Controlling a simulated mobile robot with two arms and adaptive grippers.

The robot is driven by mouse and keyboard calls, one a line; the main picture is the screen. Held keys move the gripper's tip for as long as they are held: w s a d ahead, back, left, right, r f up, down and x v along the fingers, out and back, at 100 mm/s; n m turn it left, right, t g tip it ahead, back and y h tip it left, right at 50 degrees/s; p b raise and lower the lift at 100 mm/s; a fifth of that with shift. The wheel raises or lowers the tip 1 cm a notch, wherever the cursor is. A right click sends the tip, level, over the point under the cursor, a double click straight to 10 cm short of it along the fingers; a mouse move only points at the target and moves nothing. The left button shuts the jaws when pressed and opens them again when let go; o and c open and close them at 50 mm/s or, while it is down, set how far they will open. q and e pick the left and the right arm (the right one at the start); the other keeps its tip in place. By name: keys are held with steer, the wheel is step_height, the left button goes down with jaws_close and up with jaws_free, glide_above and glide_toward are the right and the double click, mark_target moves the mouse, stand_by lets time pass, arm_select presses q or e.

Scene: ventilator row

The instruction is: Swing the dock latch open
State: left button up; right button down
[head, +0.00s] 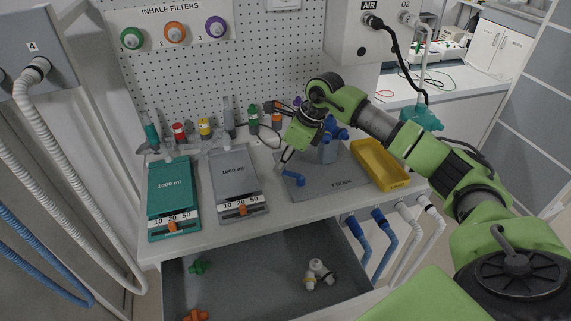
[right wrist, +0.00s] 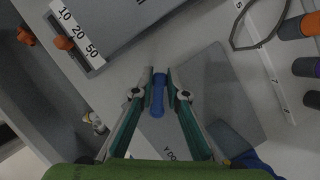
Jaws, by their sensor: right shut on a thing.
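The grey Y DOCK plate (head: 335,184) lies on the bench, right of the grey 1000 ml board. A blue lever (head: 293,178), which looks like the dock latch, sits at its left edge. My right gripper (head: 283,164) reaches down to it from above. In the right wrist view my right gripper (right wrist: 158,77) is shut on the blue lever (right wrist: 158,97), whose rounded end shows between the fingers. A blue fitting (head: 335,130) stands on the dock, partly hidden by my right arm. My left gripper is not in view.
A yellow tray (head: 379,165) stands right of the dock. Teal (head: 173,190) and grey (head: 236,175) boards with orange sliders lie to the left. An open drawer (head: 240,270) below holds several small fittings. Coloured fittings line the pegboard's foot (head: 229,75).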

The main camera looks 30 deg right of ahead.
mark_target(299, 176)
steer(key=n+b, duration=0.1)
steer(key=n, duration=0.1)
steer(key=s+a+n+g+y+b, duration=0.1)
steer(key=n, duration=0.1)
steer(key=shift+s+a, duration=0.15)
steer(key=shift+s, duration=0.05)
steer(key=shift+s+a+n+g+y+b, duration=0.15)
steer(key=shift+s+n+g+b, duration=0.2)
steer(key=shift+n, duration=0.55)
steer(key=shift+s+a+n+g+y+b, duration=0.1)
steer(key=shift+s+n+g+y+b, duration=0.2)
steer(key=shift+n, duration=0.6)
steer(key=shift+s+h, duration=0.1)
steer(key=shift+h, duration=0.15)
steer(key=c, duration=2)
jaws_free()
steer(key=v, duration=1.2)
steer(key=shift+d, duration=0.1)
